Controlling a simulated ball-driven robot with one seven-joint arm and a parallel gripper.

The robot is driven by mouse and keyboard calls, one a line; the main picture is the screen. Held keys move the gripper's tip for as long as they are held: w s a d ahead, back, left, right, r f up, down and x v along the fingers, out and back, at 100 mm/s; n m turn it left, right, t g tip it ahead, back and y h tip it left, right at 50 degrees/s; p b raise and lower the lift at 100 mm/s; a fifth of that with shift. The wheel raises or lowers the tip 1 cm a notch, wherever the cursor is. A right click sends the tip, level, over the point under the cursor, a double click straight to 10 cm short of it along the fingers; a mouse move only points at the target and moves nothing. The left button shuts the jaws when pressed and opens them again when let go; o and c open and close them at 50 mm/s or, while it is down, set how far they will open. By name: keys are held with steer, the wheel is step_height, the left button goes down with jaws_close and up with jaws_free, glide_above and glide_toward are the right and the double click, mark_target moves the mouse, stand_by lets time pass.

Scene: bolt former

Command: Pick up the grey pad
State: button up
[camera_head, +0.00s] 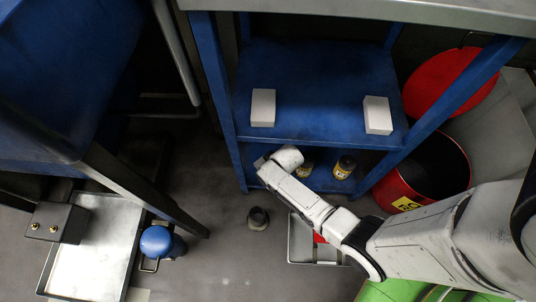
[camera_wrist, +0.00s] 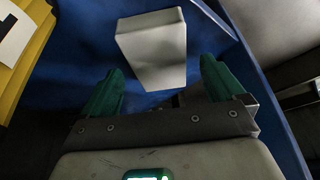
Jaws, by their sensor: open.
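The grey pad (camera_wrist: 152,45) is a pale grey block in the wrist view, lying on a blue surface just beyond my fingertips. My gripper (camera_wrist: 161,68) is open, with one green finger on each side of the pad's near end. I cannot tell whether either finger touches the pad. In the head view my arm reaches to the lower shelf of the blue rack, and the gripper and pad cannot be made out clearly there.
Two pale blocks (camera_head: 263,108) (camera_head: 378,115) stand on the upper blue shelf (camera_head: 318,85), above my wrist. Small dark jars with yellow labels (camera_head: 344,167) stand beside my wrist on the lower shelf. A red bin (camera_head: 425,178) is to the right.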

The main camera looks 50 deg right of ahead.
steer(key=shift+x, duration=0.8)
steer(key=c, duration=1.1)
steer(key=shift+c, duration=0.2)
steer(key=shift+r, duration=0.5)
step_height(320, 180, up, 3)
steer(key=p, duration=0.2)
steer(key=shift+r+p, duration=0.1)
steer(key=shift+p, duration=0.3)
steer(key=shift+c, duration=0.7)
steer(key=s+a+p, duration=0.3)
steer(key=s+a, duration=0.7)
steer(key=a, duration=0.5)
steer(key=shift+f, duration=0.25)
